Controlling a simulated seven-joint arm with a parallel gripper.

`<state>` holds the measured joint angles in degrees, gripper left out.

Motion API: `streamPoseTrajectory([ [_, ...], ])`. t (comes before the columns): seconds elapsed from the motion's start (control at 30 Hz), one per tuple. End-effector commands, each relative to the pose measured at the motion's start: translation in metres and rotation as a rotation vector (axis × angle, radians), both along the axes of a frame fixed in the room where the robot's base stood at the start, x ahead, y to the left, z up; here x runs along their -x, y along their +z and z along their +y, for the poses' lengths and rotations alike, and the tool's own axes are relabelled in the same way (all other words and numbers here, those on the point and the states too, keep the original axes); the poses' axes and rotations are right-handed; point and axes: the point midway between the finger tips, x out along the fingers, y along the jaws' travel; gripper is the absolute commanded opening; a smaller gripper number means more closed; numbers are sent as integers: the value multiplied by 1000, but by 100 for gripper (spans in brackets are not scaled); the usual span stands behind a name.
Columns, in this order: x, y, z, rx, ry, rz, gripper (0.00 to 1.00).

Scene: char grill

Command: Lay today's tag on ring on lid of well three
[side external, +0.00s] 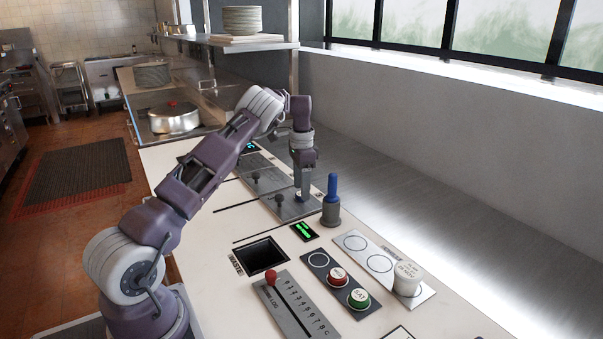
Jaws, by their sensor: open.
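Several flat grey well lids with dark knobs run along the white counter; the nearest lid (285,208) lies under my gripper (301,196). My gripper points down at that lid's right part, with its jaws open. A small pale and blue patch shows at the fingertips; I cannot tell whether it is a tag or the lid's ring. Well numbers are too small to read. A black tag plate (318,272) carries a red round tag (338,275) and a green round tag (358,298) that seems to read SAT. Its far ring (318,260) is empty.
A blue-handled tool (331,188) stands in a grey holder just right of my gripper. Nearer are a green display (305,231), a square black opening (263,256), a red-knobbed slider (272,277) and a white tub (407,280) on a ringed plate. A pot (174,119) stands far left.

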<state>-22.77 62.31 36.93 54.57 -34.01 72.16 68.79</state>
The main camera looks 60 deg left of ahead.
Motion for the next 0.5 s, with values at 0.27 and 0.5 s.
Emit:
streamPoseTrajectory([
  [0.27, -1, 75, 2, -5, 0, -4, 56],
  [0.5, 0, 106, 1, -2, 1, -1, 56],
])
